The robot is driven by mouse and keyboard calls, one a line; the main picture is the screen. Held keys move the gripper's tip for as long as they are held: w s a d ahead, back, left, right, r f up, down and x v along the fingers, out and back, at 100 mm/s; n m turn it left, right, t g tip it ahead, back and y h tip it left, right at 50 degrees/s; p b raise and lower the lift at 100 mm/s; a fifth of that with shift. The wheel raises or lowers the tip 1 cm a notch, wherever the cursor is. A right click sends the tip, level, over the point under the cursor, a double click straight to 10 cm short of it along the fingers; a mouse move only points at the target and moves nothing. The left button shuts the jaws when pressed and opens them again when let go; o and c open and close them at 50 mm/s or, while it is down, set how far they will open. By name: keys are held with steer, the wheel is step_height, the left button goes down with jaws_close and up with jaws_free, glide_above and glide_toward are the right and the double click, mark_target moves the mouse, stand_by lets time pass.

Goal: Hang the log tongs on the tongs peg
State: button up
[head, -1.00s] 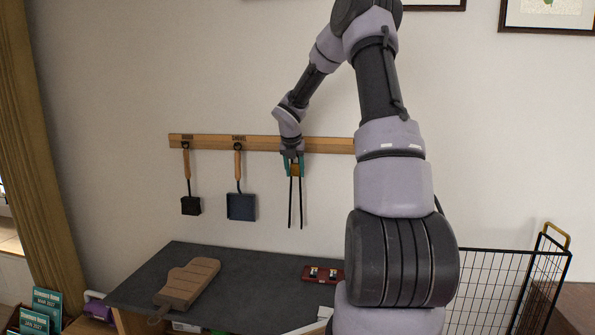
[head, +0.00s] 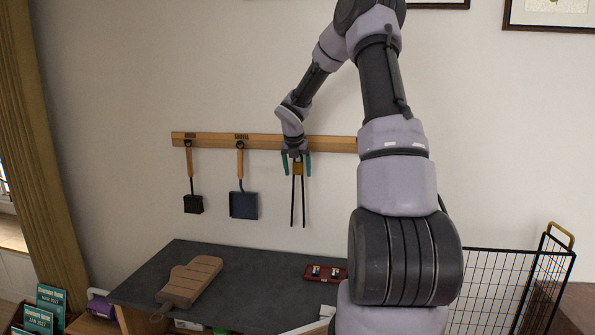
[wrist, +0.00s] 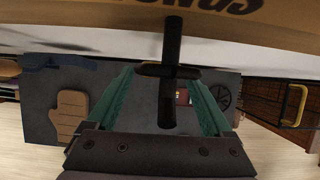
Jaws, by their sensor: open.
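The log tongs (head: 298,168) hang upright with two thin dark legs pointing down and a tan upper part, just below the wooden rail. My gripper (head: 297,163) is open, its teal fingers spread on either side of the tongs' top with gaps showing. In the wrist view, the open green fingers (wrist: 168,95) flank a dark peg (wrist: 172,40) that juts out from the labelled rail. A dark crosspiece sits across the peg; I cannot tell whether it is part of the tongs. The contact between tongs and peg is hidden in the head view.
The wooden rail (head: 262,142) also holds a brush (head: 192,180) and a shovel (head: 242,190) at left. Below is a dark tabletop (head: 235,285) with a wooden mitt-shaped board (head: 190,281) and a red tray (head: 325,273). A black wire basket (head: 510,280) stands at right.

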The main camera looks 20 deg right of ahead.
steer(key=v, duration=1.1)
steer(key=s+a+r+m+t+y, duration=0.1)
steer(key=s+a+r+m, duration=0.2)
steer(key=s+m, duration=0.8)
steer(key=s+a+r+m+t+y, duration=0.1)
steer(key=s+a+r+m+y, duration=0.1)
steer(key=s+a+m, duration=0.4)
steer(key=s+a+r+m+t+y, duration=0.1)
steer(key=s+a+r+m, duration=0.3)
steer(key=s+m, duration=1.2)
steer(key=shift+s+a+r+y, duration=0.2)
steer(key=shift+s+a+y, duration=0.2)
steer(key=shift+s, duration=0.25)
